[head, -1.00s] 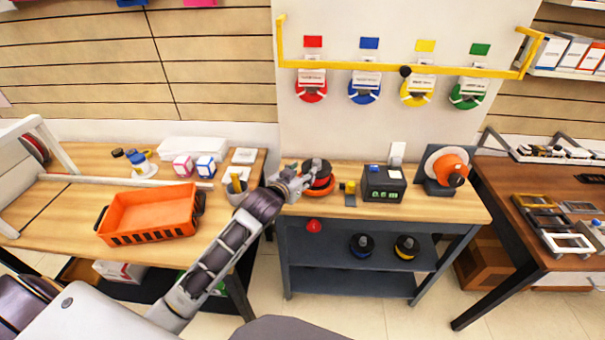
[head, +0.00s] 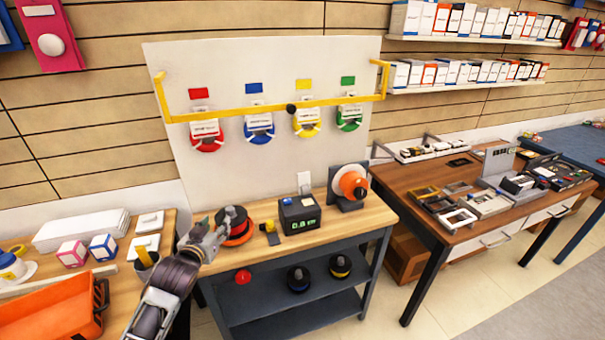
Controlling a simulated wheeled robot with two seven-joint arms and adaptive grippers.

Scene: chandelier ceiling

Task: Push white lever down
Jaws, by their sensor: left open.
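No part is clearly recognisable as a white lever. A small upright white piece (head: 304,182) stands behind the black box with a green display (head: 299,213) on the wooden-topped bench (head: 345,224); I cannot tell whether it is the lever. My left gripper (head: 218,233) is open at the bench's left end, close to a black and orange-red round device (head: 236,226). I cannot tell whether they touch. The fingertips are small and partly merge with the device. My right gripper is not in view.
A white panel (head: 265,155) behind the bench carries a yellow bar (head: 230,111) and several coloured spools. An orange disc device (head: 350,186) stands at the bench's right end. An orange crate (head: 50,312) is at lower left, a brown table (head: 400,181) at right.

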